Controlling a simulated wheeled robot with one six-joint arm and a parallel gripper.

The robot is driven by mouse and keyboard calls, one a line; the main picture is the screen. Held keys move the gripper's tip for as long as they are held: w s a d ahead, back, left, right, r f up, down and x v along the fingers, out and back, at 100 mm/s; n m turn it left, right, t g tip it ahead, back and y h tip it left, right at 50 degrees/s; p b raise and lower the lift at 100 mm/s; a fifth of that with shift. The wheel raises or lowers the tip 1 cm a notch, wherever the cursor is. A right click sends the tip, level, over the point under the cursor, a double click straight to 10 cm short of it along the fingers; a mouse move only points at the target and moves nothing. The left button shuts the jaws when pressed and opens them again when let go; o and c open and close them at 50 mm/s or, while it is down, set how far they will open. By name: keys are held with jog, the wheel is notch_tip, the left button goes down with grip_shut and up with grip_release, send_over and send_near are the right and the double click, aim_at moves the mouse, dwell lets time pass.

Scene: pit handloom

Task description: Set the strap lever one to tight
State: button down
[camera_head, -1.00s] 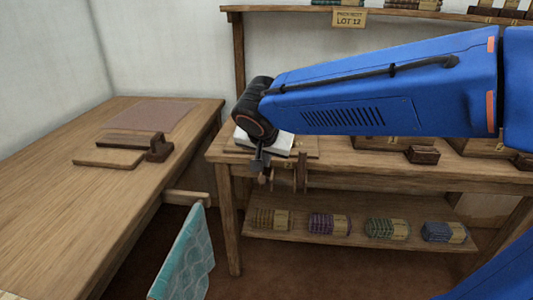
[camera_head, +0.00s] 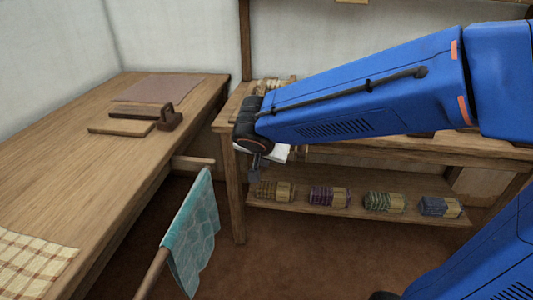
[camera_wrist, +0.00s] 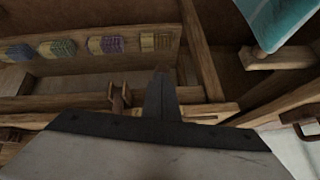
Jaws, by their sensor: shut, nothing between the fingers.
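In the wrist view a small forked wooden piece (camera_wrist: 118,98), perhaps a strap lever, stands at the bench's front edge. I cannot tell whether it is lever one, or its setting. My gripper shows as dark narrow fingers (camera_wrist: 158,92) in the wrist view, shut and empty, just right of that piece with a small gap in the picture. In the head view my gripper (camera_head: 254,173) hangs in front of the bench's left end. My arm hides much of the bench top there, and no lever shows clearly.
The bench's lower shelf (camera_head: 330,207) holds several cloth bundles (camera_head: 328,196). A teal cloth (camera_head: 190,230) hangs over a wooden bar at left. A long table (camera_head: 70,175) with boards (camera_head: 122,127) stands further left. White paper (camera_head: 279,152) shows beside my wrist. Bare floor lies in front.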

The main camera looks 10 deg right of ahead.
jog(key=shift+s+f, duration=0.25)
jog(key=shift+f, duration=0.25)
jog(key=shift+s+f, duration=0.2)
jog(key=shift+f, duration=0.3)
jog(key=shift+f, duration=0.15)
